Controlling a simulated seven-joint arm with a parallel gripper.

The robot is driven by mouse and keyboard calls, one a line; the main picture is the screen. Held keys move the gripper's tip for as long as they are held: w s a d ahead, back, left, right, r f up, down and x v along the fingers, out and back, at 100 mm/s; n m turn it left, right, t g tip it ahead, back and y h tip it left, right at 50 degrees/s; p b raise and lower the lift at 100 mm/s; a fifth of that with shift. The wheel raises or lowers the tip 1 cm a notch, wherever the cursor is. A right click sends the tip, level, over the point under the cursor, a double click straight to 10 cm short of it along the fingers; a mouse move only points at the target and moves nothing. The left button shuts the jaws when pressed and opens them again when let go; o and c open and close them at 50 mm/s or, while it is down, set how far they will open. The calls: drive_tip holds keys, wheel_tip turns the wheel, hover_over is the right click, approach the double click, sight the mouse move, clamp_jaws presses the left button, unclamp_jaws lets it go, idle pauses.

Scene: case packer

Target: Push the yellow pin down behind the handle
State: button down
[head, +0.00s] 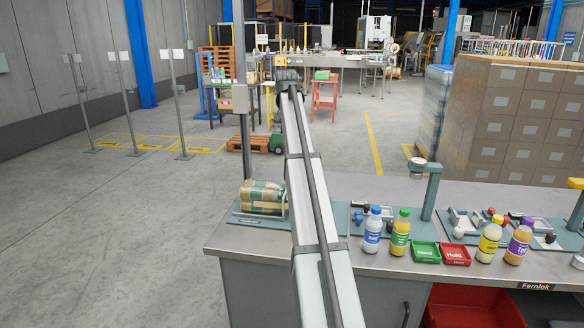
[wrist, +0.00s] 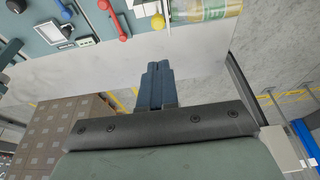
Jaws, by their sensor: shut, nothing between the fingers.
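My gripper (wrist: 157,76) shows in the wrist view as two dark blue fingers, closed together and empty. It hangs over a bare pale strip of bench. How the pin sits against the handle cannot be told. In the head view my arm crosses the middle, and the fingers cannot be made out.
The bench (head: 255,241) carries a wrapped bottle pack (head: 262,197), several bottles, a green tray (head: 426,252), a red tray (head: 455,256) and a camera-like post (head: 430,195). Stacked boxes (head: 520,115) stand behind.

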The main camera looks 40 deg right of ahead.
drive_tip(key=shift+d, duration=0.1)
idle(0.3)
drive_tip(key=x, duration=1.2)
drive_tip(key=shift+s+f, duration=0.15)
drive_tip(key=shift+s, duration=0.2)
drive_tip(key=shift+f, duration=0.9)
drive_tip(key=shift+f, duration=2)
drive_tip(key=shift+a, duration=0.25)
